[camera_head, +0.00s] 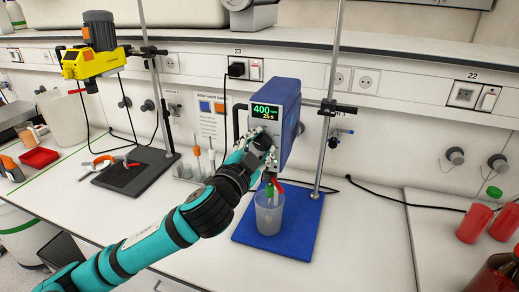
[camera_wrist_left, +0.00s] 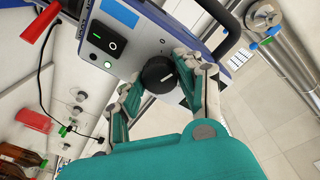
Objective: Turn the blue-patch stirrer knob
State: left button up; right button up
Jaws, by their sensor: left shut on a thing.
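The blue stirrer (camera_head: 285,97) stands on a rod above a blue base plate (camera_head: 293,235); its display reads 400 in green, with a smaller line below. In the left wrist view its front panel has a light blue patch (camera_wrist_left: 119,12), a black power switch (camera_wrist_left: 105,38) and a round black knob (camera_wrist_left: 158,74) with a white mark. My left gripper (camera_head: 264,146) is at the front of the stirrer. In the left wrist view its fingers (camera_wrist_left: 157,80) are on either side of the knob, shut on it. The gripper hides the lower panel in the head view. My right gripper is not in view.
A clear beaker (camera_head: 269,213) stands on the base plate below my gripper. A yellow stirrer (camera_head: 94,60) stands at the left with its dark base (camera_head: 135,172). Red bottles (camera_head: 474,222) with red liquid stand at the right edge. A black cable crosses the bench at right.

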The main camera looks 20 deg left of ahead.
pick_arm(q)
jog(key=n+b, duration=0.1)
jog(key=n, duration=0.3)
jog(key=shift+f+n, duration=0.1)
jog(key=shift+n, duration=2.9)
jog(key=o, duration=1.1)
jog(key=shift+o, duration=0.2)
jog(key=shift+s, duration=0.1)
jog(key=s, duration=0.7)
jog(key=shift+s+a+f, duration=0.15)
jog(key=shift+a, duration=0.15)
